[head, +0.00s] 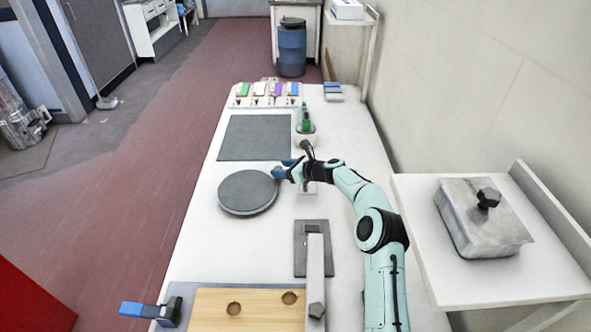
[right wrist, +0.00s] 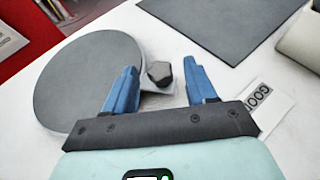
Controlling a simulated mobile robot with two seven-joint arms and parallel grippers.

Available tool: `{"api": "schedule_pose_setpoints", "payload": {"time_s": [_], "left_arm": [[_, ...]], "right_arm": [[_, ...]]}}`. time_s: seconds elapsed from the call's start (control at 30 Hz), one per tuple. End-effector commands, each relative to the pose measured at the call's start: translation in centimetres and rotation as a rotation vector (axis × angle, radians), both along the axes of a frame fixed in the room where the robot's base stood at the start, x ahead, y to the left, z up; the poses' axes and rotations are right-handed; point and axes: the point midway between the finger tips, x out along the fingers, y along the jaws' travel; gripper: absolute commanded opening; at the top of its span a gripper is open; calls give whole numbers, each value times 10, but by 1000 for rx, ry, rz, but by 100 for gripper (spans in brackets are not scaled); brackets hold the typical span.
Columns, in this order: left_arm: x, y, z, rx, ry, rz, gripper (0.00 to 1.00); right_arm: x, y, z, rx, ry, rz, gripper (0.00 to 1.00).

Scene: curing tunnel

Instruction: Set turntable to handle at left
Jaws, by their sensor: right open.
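The turntable is a round grey disc (head: 247,192) on the white bench, left of my right gripper. In the right wrist view the disc (right wrist: 90,80) fills the left side. Its handle, a dark faceted knob (right wrist: 160,74) on a short tab, sticks out from the disc's edge towards my right gripper. In the head view the gripper hides this handle. My right gripper (head: 283,170) is open, its blue fingers (right wrist: 160,66) on either side of the knob in the wrist view, with gaps showing. Whether they are level with it I cannot tell. My left gripper is not in view.
A dark square mat (head: 256,137) lies beyond the disc. A white card with partly hidden lettering (right wrist: 262,105) lies right of the gripper. A wooden board with holes (head: 250,309) and a blue-handled lever (head: 140,310) are in front. Bench left of the disc is narrow but clear.

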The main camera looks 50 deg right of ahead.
Motion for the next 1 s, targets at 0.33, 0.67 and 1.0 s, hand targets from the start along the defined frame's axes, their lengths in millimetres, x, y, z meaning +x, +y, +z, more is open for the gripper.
{"api": "schedule_pose_setpoints", "payload": {"time_s": [0.33,0.67,1.0], "left_arm": [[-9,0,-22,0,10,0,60],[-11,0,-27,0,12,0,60],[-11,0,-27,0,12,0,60]], "right_arm": [[-67,-13,26,-3,2,-4,56],[-111,-21,46,-1,1,-3,56],[-116,-21,49,1,-1,-1,56]]}}
